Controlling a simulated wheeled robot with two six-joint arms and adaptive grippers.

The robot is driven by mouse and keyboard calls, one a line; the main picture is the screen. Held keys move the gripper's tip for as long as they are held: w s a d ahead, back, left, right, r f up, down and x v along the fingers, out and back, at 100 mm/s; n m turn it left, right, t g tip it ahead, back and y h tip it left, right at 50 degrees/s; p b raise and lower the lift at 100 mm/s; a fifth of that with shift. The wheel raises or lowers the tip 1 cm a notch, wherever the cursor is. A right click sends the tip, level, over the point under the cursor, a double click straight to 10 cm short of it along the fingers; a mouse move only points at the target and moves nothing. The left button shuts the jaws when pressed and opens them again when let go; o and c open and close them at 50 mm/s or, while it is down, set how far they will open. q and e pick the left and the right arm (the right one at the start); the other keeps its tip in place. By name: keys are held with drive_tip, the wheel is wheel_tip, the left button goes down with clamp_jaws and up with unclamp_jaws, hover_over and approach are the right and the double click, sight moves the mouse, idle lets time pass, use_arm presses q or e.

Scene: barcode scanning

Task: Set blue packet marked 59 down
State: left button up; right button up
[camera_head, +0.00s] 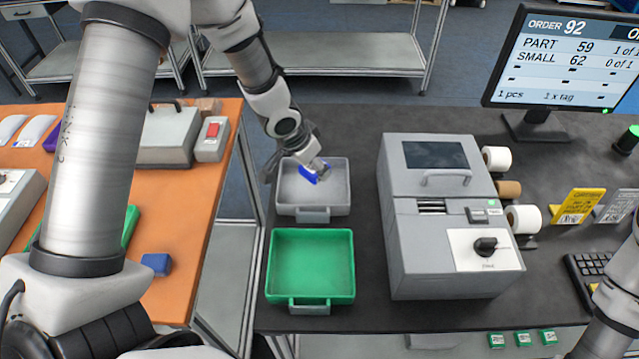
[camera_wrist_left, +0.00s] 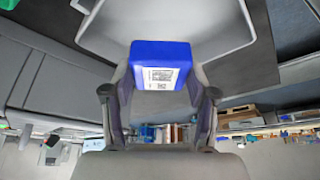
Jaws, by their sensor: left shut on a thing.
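The blue packet (camera_head: 311,174) is between the fingers of my left gripper (camera_head: 318,172), over the grey tray (camera_head: 313,210). In the left wrist view the packet (camera_wrist_left: 160,66) shows a white printed label facing the camera, and the fingers of my left gripper (camera_wrist_left: 160,100) close on its sides. The number on the packet is too small to read. The grey tray (camera_wrist_left: 228,45) lies beyond the packet in that view. I cannot tell whether the packet touches the tray floor. My right gripper is not in view; only part of my right arm shows at the lower right edge.
An empty green tray (camera_head: 310,265) stands in front of the grey one. A grey machine (camera_head: 445,225) with a knob stands to the right. A monitor (camera_head: 566,62) shows order 92, part 59. Another blue block (camera_head: 155,264) lies on the orange table (camera_head: 190,225) at left.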

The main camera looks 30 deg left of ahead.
sight(316, 189)
use_arm(q)
drive_tip(key=f, duration=0.1)
drive_tip(key=f+b, duration=0.1)
drive_tip(key=f, duration=0.1)
drive_tip(key=shift+s+a+f+b, duration=0.25)
drive_tip(key=shift+s+a+b, duration=0.05)
drive_tip(key=b+x, duration=0.2)
drive_tip(key=x, duration=0.1)
drive_tip(key=shift+a+f, duration=0.25)
drive_tip(key=shift+d, duration=0.1)
drive_tip(key=shift+c, duration=0.7)
drive_tip(key=shift+s+d+r, duration=0.1)
drive_tip(key=shift+s+r, duration=0.15)
drive_tip(key=shift+r, duration=0.1)
drive_tip(key=shift+f, duration=0.15)
drive_tip(key=o, duration=1.2)
drive_tip(key=shift+f, duration=0.1)
drive_tip(key=o, duration=0.3)
drive_tip(key=shift+w, duration=0.15)
drive_tip(key=shift+o, duration=0.2)
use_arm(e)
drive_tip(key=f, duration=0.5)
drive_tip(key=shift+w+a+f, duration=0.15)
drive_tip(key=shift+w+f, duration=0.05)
